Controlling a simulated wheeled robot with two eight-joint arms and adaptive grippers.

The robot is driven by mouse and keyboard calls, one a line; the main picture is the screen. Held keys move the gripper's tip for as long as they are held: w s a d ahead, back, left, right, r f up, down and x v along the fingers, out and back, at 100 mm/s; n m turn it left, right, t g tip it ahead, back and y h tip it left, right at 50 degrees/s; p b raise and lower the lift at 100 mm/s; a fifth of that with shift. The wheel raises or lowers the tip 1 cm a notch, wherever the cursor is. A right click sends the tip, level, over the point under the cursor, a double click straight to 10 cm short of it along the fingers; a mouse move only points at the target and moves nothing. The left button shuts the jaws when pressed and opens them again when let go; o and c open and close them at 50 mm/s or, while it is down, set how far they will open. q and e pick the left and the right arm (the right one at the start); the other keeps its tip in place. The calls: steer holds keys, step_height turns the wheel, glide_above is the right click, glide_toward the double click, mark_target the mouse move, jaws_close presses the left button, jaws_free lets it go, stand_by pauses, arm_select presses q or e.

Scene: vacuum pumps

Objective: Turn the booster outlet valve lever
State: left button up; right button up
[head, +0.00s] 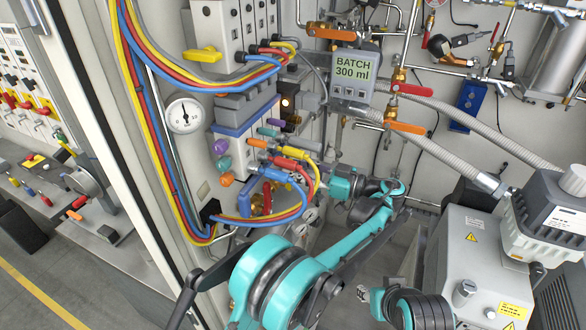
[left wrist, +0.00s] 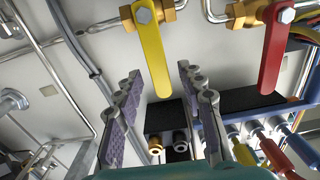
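In the left wrist view, a yellow valve lever (left wrist: 152,50) hangs from a brass valve at the top. My left gripper (left wrist: 158,80) is open, with one finger on each side of the yellow lever's lower end. No contact shows, and I cannot tell whether the lever is at fingertip depth. A red lever (left wrist: 274,48) hangs to the right, outside the fingers. In the head view my left wrist (head: 345,184) is beside the cable bundle, and its fingers are not clear. A red lever (head: 267,197) shows behind the cables. No label identifies the booster outlet valve.
Looping coloured cables (head: 287,165) and a pressure gauge (head: 185,115) are left of my wrist. A batch display (head: 352,75) and orange lever (head: 405,127) are above it. A grey pump (head: 475,262) stands at right. In the wrist view, a black block (left wrist: 166,118) lies between the fingers.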

arm_select(q)
steer(key=shift+d, duration=0.15)
steer(key=v, duration=0.6)
stand_by(0.5)
stand_by(0.3)
